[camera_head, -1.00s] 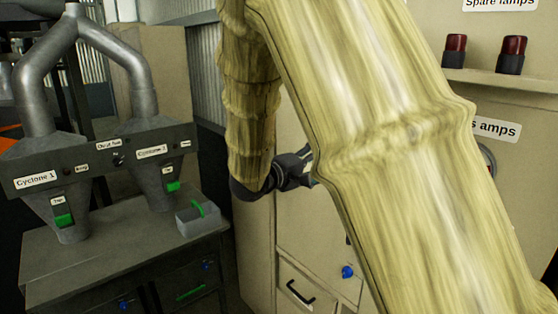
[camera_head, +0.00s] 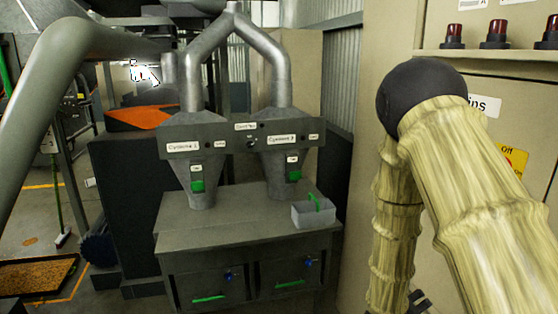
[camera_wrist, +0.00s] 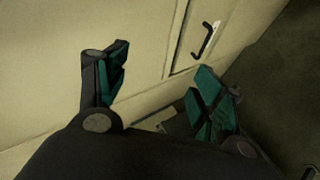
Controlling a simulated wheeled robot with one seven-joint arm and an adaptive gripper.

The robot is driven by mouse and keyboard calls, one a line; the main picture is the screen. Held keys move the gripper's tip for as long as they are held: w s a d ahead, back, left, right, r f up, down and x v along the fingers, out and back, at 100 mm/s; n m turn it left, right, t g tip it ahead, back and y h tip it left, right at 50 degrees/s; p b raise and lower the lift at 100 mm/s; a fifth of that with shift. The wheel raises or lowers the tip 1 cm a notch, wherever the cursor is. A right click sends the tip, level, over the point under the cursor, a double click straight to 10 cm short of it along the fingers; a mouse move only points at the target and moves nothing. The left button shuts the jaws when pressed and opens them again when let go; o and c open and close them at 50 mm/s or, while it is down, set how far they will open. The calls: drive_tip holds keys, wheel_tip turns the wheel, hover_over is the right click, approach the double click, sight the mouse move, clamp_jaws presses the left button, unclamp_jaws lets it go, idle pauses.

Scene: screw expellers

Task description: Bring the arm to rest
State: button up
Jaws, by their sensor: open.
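My arm, in a pale yellow ribbed cover with a dark joint, fills the right side of the head view. Its lower end hangs down past the bottom edge, where only a dark bit of my gripper (camera_head: 420,303) shows. In the wrist view my gripper (camera_wrist: 160,95) is open, with its two dark, green-padded fingers spread apart and nothing between them. Beyond the fingers is a beige cabinet front (camera_wrist: 90,30) with a black handle (camera_wrist: 206,40). I cannot tell how far the fingers are from it.
Beige cabinet (camera_head: 395,30) with red lamps (camera_head: 497,32) stands close behind my arm. A grey bench (camera_head: 240,225) carries two cyclone hoppers (camera_head: 200,180) and a small grey box (camera_head: 313,213) with a green handle. A tray of grain (camera_head: 35,276) is at lower left. Dark floor shows in the wrist view (camera_wrist: 280,75).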

drive_tip(key=s+a+f+m+g+y+b, duration=0.1)
drive_tip(key=s+a+f+g+y+b, duration=0.2)
drive_tip(key=s+f, duration=0.75)
drive_tip(key=s+a+f+y+b, duration=0.25)
drive_tip(key=s+a+f, duration=0.35)
drive_tip(key=f, duration=0.8)
drive_tip(key=s+a+f+m+g+y+b, duration=0.1)
drive_tip(key=s+f, duration=0.3)
drive_tip(key=s, duration=0.6)
drive_tip(key=s+a+f+m+g+y+b, duration=0.1)
drive_tip(key=s+a+f+g, duration=0.3)
drive_tip(key=s, duration=0.6)
drive_tip(key=shift+f+m+y, duration=0.4)
drive_tip(key=shift+f+y, duration=0.35)
